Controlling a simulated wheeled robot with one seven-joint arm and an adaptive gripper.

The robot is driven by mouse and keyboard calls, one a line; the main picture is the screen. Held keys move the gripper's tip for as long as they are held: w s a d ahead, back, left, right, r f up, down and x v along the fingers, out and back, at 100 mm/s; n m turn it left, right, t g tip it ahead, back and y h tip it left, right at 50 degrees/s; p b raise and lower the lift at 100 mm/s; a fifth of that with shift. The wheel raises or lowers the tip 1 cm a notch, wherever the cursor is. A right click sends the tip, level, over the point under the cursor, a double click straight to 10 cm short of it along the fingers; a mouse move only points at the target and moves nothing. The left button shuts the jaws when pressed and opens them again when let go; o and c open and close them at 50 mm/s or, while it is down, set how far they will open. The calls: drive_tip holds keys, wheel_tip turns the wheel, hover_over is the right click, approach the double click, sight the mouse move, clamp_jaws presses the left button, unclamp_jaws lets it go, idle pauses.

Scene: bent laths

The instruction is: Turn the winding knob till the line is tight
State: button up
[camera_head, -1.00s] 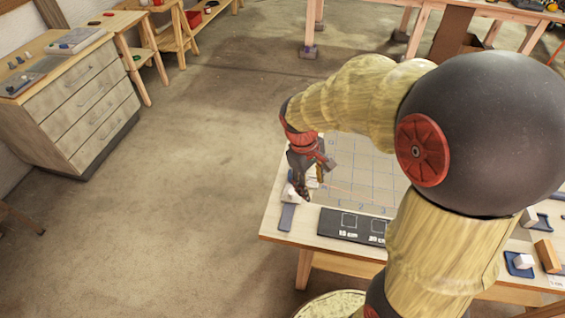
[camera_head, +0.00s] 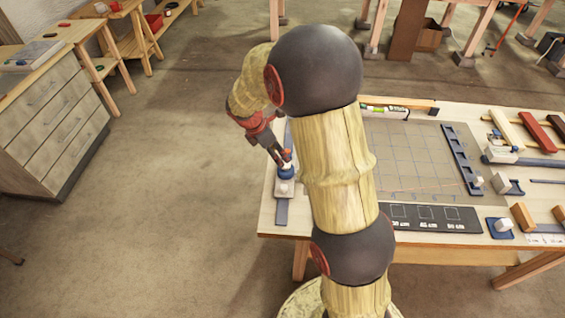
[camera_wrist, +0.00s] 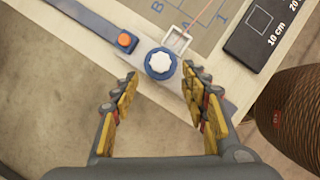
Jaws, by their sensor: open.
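The winding knob (camera_wrist: 160,63) is a white lobed cap on a round blue base, mounted on a pale block near the table's left edge. It also shows in the head view (camera_head: 286,172), just below the fingertips. My gripper (camera_wrist: 160,82) is open, its two yellow-padded fingers apart on either side of the knob's near side, with nothing between the pads. In the head view, my gripper (camera_head: 279,158) points down at the knob. A thin reddish line (camera_wrist: 198,17) runs from a small pale holder beside the knob over the gridded board. I cannot tell how tight it is.
A blue bar with an orange button (camera_wrist: 124,40) lies close beside the knob. The gridded board (camera_head: 400,150) and a black size strip (camera_head: 436,217) lie to the right. Wooden blocks and a ribbed blue rail (camera_head: 461,160) stand farther right. Open floor lies left of the table.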

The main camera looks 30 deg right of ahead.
sight(284, 162)
drive_tip(key=b+x, duration=0.1)
drive_tip(key=x, duration=0.6)
drive_tip(key=shift+b, duration=0.35)
drive_tip(key=shift+c, duration=0.6)
drive_tip(key=c, duration=1)
